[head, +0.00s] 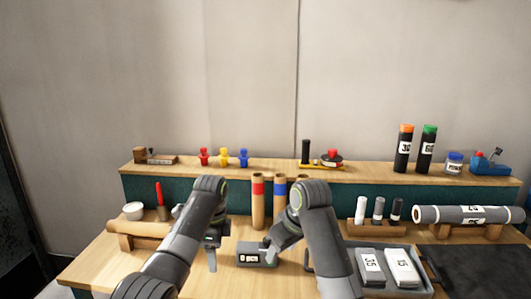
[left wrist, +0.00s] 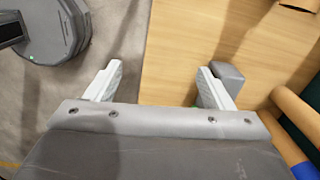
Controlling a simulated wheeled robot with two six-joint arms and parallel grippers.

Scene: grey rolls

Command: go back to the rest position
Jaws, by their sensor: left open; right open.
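My left gripper (head: 211,258) hangs over the front left of the wooden workbench (head: 90,268). In the left wrist view its two fingers (left wrist: 162,78) are wide apart with nothing between them, over the bench's edge. My right gripper (head: 270,251) is beside the grey counter box (head: 252,260), whose display reads "0 pcs". My right arm partly hides its fingers, and I cannot tell whether it touches the box. I see nothing held in it.
Upright tubes with red and blue bands (head: 258,205) stand behind the grippers. A grey tray (head: 425,284) with packs labelled 35 and 15 lies right of my right arm. A large grey roll (head: 460,214) rests on a wooden stand. The bench's front left is clear.

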